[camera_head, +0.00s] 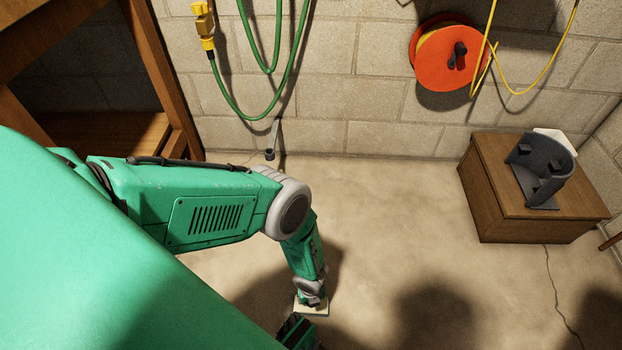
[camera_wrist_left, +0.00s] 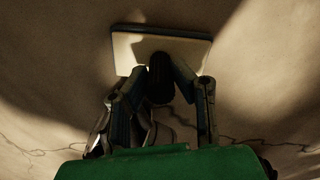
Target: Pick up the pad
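The pad (camera_head: 312,309) is a small pale slab at the end of my left arm, low in the middle of the head view. In the left wrist view the pad (camera_wrist_left: 191,52) shows a cream face with a dark bluish edge along its far side. My left gripper (camera_head: 313,300) is right over it. No right gripper can be made out.
A wooden box (camera_head: 530,190) at the right bears a dark grey curved holder (camera_head: 543,170). An orange reel (camera_head: 446,55) with yellow cord and a green hose (camera_head: 283,75) hang on the block wall. A wooden frame (camera_head: 165,80) stands at the left. The middle floor is clear.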

